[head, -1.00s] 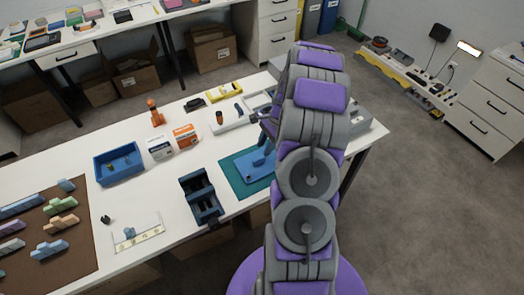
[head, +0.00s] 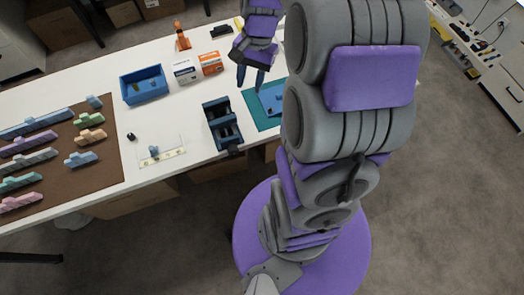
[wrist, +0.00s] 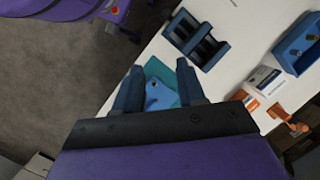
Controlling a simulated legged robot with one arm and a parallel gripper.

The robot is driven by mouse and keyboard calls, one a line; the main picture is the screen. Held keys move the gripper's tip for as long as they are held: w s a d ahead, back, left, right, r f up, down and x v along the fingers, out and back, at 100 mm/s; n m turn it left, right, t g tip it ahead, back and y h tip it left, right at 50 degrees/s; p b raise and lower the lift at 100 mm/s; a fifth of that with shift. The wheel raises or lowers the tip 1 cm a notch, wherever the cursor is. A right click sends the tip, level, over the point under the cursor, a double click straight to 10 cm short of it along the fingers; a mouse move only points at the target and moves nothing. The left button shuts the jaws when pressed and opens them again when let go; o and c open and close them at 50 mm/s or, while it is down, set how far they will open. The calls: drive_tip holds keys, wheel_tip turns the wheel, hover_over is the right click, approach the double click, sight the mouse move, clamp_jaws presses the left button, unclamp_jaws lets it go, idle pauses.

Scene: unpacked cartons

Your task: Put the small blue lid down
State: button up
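My gripper (head: 250,78) is above the white table, just left of the teal mat. In the wrist view my gripper (wrist: 160,90) has its two dark blue fingers apart, with nothing visibly held. A flat blue piece (head: 271,98) lies on the teal mat (head: 262,119), partly hidden by my arm. The blue piece (wrist: 157,97) shows beyond and between the fingers in the wrist view. I cannot tell whether it is the small blue lid. Another small blue piece (head: 154,150) stands on a pale strip near the front edge.
A dark blue two-slot holder (head: 222,124) stands left of the mat. A blue bin (head: 144,85), two small cartons (head: 198,68) and an orange tool (head: 182,38) are behind it. A brown mat (head: 105,172) with several coloured blocks is at left.

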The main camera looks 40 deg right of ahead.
drive_tip(key=s+a+r+n+h, duration=0.1)
drive_tip(key=s+a+n, duration=0.4)
drive_tip(key=s, duration=0.5)
drive_tip(key=s+a+r+n+h, duration=0.2)
drive_tip(key=s+a+n, duration=0.3)
drive_tip(key=s, duration=0.5)
drive_tip(key=shift+s+r+n+g, duration=0.3)
drive_tip(key=shift+s+r+g, duration=0.1)
drive_tip(key=shift+r, duration=0.2)
drive_tip(key=shift+w, duration=0.1)
